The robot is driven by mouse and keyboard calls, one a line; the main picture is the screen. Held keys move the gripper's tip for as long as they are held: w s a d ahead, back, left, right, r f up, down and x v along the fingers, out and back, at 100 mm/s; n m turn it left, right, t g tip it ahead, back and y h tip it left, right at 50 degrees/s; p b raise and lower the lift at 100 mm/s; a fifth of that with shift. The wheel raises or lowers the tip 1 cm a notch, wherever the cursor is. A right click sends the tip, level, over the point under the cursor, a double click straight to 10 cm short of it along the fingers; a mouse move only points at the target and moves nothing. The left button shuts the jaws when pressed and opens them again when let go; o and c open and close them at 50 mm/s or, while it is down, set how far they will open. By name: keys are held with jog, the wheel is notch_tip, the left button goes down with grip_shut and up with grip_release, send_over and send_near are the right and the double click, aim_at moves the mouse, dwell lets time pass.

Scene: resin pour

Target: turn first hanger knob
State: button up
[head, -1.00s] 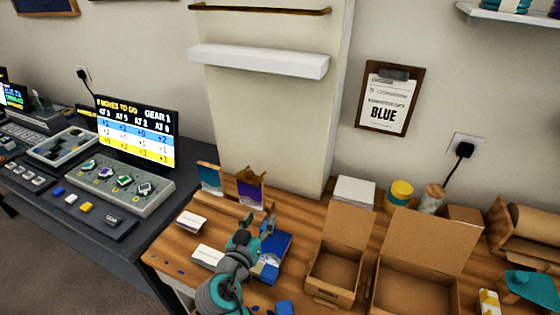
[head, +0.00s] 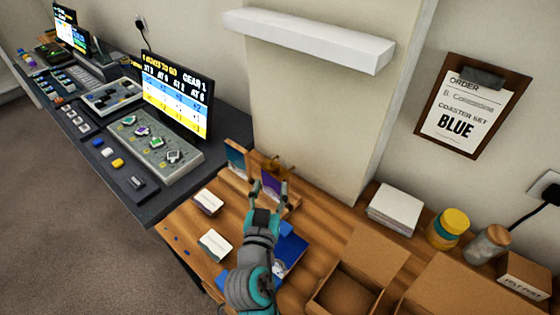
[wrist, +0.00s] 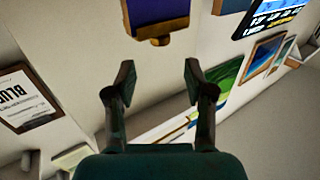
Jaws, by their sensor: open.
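A grey panel (head: 155,150) with several knobs in a slanting row stands on the dark desk at the left of the head view. One knob (head: 173,156) is at its near right end. I cannot tell which knob is the first hanger knob. My gripper (head: 269,188) is over the wooden bench, to the right of the panel and apart from it. In the wrist view my gripper (wrist: 158,72) has its two fingers spread with nothing between them. A purple card (wrist: 155,10) with a golden edge shows beyond the fingertips, and no knob is clear there.
A lit screen (head: 178,95) stands behind the panel. The purple card in its wooden holder is close to my fingers in the head view. Open cardboard boxes (head: 360,270) stand right of my arm. A white shelf (head: 308,40) juts from the wall above.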

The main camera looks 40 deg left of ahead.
aim_at(274, 168)
jog(key=x, duration=0.8)
jog(key=shift+w+a, duration=0.25)
jog(key=shift+w, duration=0.1)
grip_shut()
